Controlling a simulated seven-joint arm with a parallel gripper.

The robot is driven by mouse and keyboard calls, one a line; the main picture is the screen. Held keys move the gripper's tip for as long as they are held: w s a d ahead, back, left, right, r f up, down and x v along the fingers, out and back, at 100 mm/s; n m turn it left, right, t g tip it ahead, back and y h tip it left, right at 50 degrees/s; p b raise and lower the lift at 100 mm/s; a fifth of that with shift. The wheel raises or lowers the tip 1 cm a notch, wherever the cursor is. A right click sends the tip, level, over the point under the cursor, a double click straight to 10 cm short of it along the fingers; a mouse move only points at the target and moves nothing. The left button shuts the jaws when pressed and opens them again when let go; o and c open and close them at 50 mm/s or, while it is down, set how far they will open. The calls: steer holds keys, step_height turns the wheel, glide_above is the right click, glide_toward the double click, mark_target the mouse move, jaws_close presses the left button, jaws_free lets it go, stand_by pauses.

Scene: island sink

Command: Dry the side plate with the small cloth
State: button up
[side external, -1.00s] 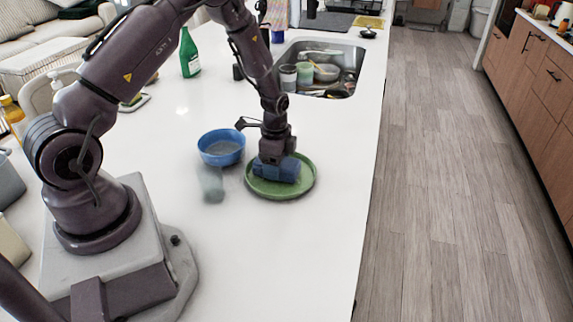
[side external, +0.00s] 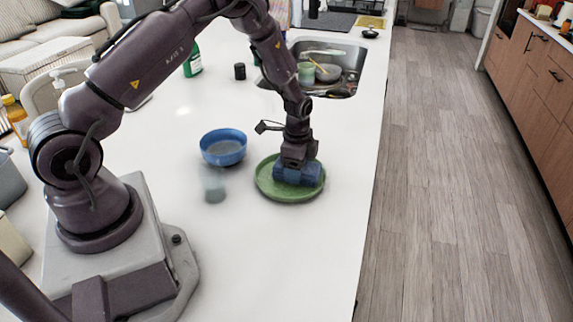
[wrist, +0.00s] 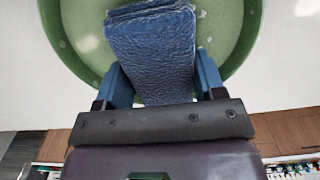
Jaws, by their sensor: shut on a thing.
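The side plate (side external: 264,184) is green, round and rimmed, and lies flat on the white counter. The small cloth (side external: 297,174) is a folded dark blue bundle pressed down on the plate, right of its middle. My gripper (side external: 298,164) is above the plate, pointing down, shut on the cloth. In the wrist view the cloth (wrist: 152,45) sticks out between the two blue fingers (wrist: 160,80) over the green plate (wrist: 232,30). Small pale spots show on the plate there. The cloth and gripper hide part of the plate.
A blue bowl (side external: 223,147) stands just left of the plate, with a clear glass (side external: 214,185) in front of it. A sink (side external: 330,68) with dishes is at the back. The counter's right edge (side external: 368,200) is close to the plate. The counter in front is clear.

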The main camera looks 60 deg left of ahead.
mark_target(309, 168)
steer(key=shift+w+d, duration=1.1)
steer(key=shift+d, duration=0.05)
steer(key=shift+s+a, duration=3.65)
step_height(309, 168, up, 10)
steer(key=shift+f, duration=0.15)
steer(key=shift+d, duration=0.1)
